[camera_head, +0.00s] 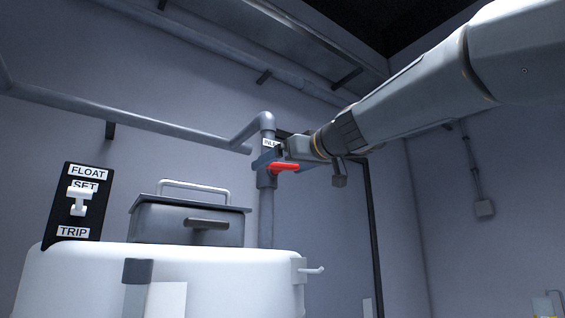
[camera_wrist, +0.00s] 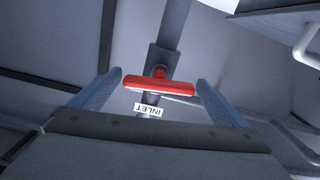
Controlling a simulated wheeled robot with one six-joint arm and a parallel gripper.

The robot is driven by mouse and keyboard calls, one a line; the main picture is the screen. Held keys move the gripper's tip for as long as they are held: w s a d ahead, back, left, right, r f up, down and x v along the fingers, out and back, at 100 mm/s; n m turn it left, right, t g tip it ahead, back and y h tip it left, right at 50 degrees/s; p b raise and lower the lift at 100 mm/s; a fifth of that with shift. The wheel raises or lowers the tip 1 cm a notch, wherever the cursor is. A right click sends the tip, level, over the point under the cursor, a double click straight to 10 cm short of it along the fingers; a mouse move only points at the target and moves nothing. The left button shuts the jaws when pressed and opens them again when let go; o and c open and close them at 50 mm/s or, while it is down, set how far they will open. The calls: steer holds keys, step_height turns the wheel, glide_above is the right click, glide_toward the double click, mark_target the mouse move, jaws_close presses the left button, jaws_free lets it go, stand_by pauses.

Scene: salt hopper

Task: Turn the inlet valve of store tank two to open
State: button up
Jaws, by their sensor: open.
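The inlet valve has a red lever handle (camera_head: 284,167) on a grey vertical pipe (camera_head: 266,215) above the white tank (camera_head: 210,265). In the wrist view the red handle (camera_wrist: 159,86) lies crosswise between the two blue fingers of my gripper (camera_wrist: 158,90), with a gap at each end. A white INLET label (camera_wrist: 148,110) shows just below the handle there. My gripper (camera_head: 292,160) is open around the handle in the head view, and its near side partly hides the valve body. I cannot tell whether a finger touches the handle.
A black panel (camera_head: 75,205) marked FLOAT, SET and TRIP with a white switch stands at the left on the tank. A grey lidded box (camera_head: 188,222) with a handle sits on the tank top. A horizontal pipe (camera_head: 120,118) runs along the wall.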

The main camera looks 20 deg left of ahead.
steer(key=c, duration=1)
steer(key=shift+c, duration=0.2)
